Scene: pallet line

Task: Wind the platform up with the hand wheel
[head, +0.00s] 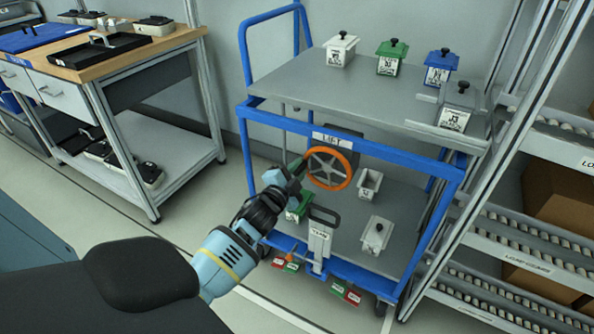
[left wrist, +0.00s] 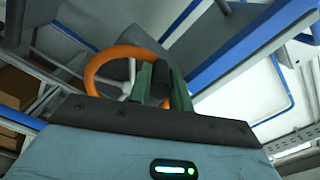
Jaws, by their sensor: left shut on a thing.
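The orange hand wheel (head: 330,167) with grey spokes is mounted under the LIFT sign (head: 325,138) on the blue-framed cart. My left gripper (head: 300,163) reaches the wheel's left side and is shut on it; the exact grip point is partly hidden. In the left wrist view the green fingers (left wrist: 163,84) lie against the wheel's right part, and the orange rim (left wrist: 92,72) curves away to the left. The grey platform (head: 300,82) is level above the blue frame. My right gripper is not in view.
Lidded white, green and blue boxes (head: 390,58) stand on the platform, with another box (head: 455,115) at its right edge. The lower deck holds smaller containers (head: 376,236) and an upright black-handled part (head: 321,232). A workbench (head: 120,60) is left; roller racks (head: 530,240) stand right.

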